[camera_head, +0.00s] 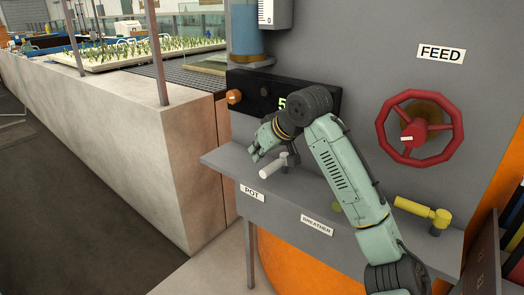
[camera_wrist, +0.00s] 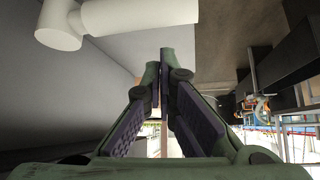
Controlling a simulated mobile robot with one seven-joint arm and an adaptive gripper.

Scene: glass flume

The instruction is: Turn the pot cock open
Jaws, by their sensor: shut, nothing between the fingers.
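The pot cock is a white lever handle (camera_head: 272,165) on the grey ledge, above the label reading POT (camera_head: 251,193). It lies across the ledge, angled toward the lower left, with its pivot end at the right. My gripper (camera_head: 254,156) is shut and empty, just to the left of the handle and close to it. In the wrist view my shut fingers (camera_wrist: 165,57) point away with their tips together.
A yellow cock (camera_head: 424,211) sits on the right of the ledge. A label BREATHER (camera_head: 317,225) is on its front. A red handwheel (camera_head: 384,128) is under the FEED label (camera_head: 441,52). A black panel (camera_head: 262,92) with an orange knob (camera_head: 234,97) is behind my gripper.

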